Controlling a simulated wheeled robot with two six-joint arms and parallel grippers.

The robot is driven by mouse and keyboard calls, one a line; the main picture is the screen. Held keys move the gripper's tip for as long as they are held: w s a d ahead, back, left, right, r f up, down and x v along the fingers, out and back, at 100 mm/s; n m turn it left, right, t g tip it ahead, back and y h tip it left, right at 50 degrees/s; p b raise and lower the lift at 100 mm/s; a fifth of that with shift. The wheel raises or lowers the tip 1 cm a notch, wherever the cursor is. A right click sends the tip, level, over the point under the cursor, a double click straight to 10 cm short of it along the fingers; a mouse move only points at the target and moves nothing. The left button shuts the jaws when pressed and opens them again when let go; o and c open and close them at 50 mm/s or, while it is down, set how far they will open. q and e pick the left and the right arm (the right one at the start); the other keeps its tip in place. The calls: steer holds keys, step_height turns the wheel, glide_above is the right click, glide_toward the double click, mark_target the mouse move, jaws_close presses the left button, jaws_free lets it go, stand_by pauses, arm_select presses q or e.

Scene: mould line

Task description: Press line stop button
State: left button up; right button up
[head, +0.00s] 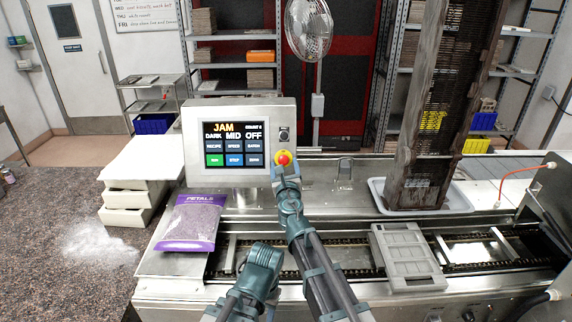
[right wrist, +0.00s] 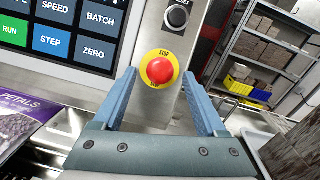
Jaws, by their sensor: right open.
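The line stop button (head: 283,157) is a red dome on a yellow ring, on the lower right of the control panel (head: 190,150). In the right wrist view the button (right wrist: 160,70) sits between my open fingers, with "STOP" on its ring. My right gripper (head: 284,168) is just in front of and below the button; whether it touches cannot be told. Its fingers (right wrist: 158,98) are apart and hold nothing. The panel screen (head: 233,145) reads "JAM". My left arm shows at the bottom middle, but its fingertips cannot be made out.
A purple "PETALS" bag (head: 190,224) lies left of the conveyor (head: 335,255). A grey mould (head: 406,258) sits on the conveyor at right. A tall dark rack (head: 430,110) stands in a tray (head: 455,198). A black reset knob (right wrist: 177,16) is above the button.

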steer(key=shift+w, duration=0.35)
jaws_close()
stand_by(1.2)
